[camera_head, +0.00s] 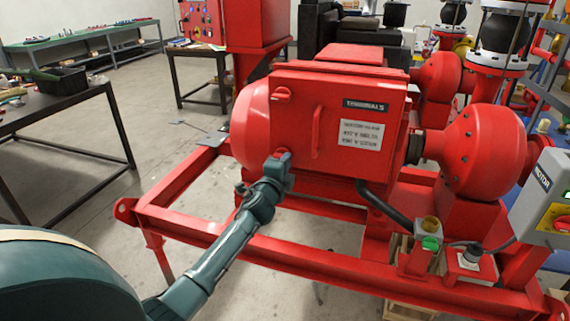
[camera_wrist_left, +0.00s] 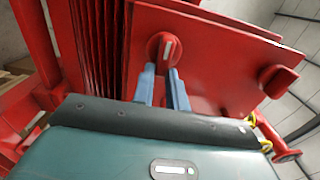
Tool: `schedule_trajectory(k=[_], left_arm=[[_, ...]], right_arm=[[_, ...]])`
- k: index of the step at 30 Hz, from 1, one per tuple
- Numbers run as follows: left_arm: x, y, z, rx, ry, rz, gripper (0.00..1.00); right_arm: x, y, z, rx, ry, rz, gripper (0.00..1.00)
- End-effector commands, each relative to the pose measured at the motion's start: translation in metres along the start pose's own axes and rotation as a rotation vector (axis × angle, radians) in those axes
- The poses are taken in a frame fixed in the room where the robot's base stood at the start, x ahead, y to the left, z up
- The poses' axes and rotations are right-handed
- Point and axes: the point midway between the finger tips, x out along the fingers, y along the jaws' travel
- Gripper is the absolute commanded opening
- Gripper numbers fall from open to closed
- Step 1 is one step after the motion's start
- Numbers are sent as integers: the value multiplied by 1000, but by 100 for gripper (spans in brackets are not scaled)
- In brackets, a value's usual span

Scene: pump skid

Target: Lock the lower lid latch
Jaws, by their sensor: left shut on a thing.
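The red terminal box lid (camera_head: 335,127) appears closed, with a label plate, a text plate and a bar handle (camera_head: 317,131). The upper lid latch (camera_head: 282,94) is a round red knob at the lid's upper left. The lower lid latch (camera_head: 284,153) is at the lower left, mostly hidden behind my left gripper (camera_head: 279,166). In the left wrist view, the lower latch (camera_wrist_left: 165,44) is a red knob with a pale line across its face. My left gripper's blue-grey fingers (camera_wrist_left: 163,82) are shut on it. My right gripper is not in view.
The red skid frame (camera_head: 190,225) runs below and in front of the box. A grey motor switch box (camera_head: 545,195) and a small green-button post (camera_head: 430,235) stand at right. A dark table (camera_head: 60,115) is at left, with open floor between.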

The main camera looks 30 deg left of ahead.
Motion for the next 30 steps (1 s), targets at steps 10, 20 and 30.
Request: schedule_trajectory(k=[10,20,30], left_arm=[[0,0,0,14,-1,0,0],[0,0,0,12,-1,0,32],[-2,0,0,11,0,0,36]], right_arm=[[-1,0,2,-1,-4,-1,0],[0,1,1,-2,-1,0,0],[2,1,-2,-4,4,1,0]])
